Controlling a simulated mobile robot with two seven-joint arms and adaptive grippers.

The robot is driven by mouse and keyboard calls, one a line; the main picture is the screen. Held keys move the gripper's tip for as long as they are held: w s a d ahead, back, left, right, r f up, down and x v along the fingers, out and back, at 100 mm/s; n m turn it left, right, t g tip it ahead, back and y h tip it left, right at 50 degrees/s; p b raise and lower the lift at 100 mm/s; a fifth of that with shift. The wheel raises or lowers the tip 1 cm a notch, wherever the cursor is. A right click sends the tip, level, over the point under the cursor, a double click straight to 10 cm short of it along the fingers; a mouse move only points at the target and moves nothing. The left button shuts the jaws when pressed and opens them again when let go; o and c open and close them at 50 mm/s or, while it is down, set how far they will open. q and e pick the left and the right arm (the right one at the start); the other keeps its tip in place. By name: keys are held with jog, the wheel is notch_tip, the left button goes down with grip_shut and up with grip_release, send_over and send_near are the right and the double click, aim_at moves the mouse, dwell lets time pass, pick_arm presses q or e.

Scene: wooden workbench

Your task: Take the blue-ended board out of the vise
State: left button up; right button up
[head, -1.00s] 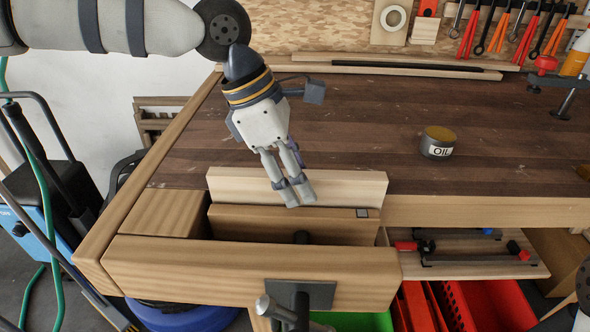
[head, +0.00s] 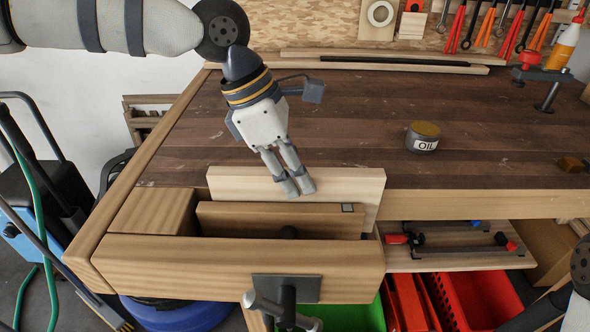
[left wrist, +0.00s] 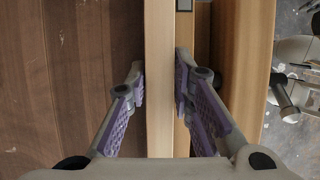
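A pale board (head: 345,187) stands on edge at the bench's front left; it also shows in the left wrist view (left wrist: 160,110). My left gripper (head: 298,186) is at its top edge. In the left wrist view its fingers (left wrist: 160,85) lie close on both sides of the board. A browner board (head: 250,216) with a grey square on its right end stands just in front, inside the vise. The vise's front jaw (head: 200,265) is apart from it, with a gap between. I see no clearly blue end on either board. My right gripper is out of view.
An oil tin (head: 423,137) stands on the bench top. Long strips (head: 390,60) lie at the back, below hanging tools. A clamp (head: 548,85) is at the back right. Red bins (head: 475,300) and a shelf with clamps (head: 460,258) are below.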

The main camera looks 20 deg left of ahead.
pick_arm(q)
jog(key=o, duration=0.3)
jog(key=shift+o, duration=0.2)
jog(key=v, duration=1.2)
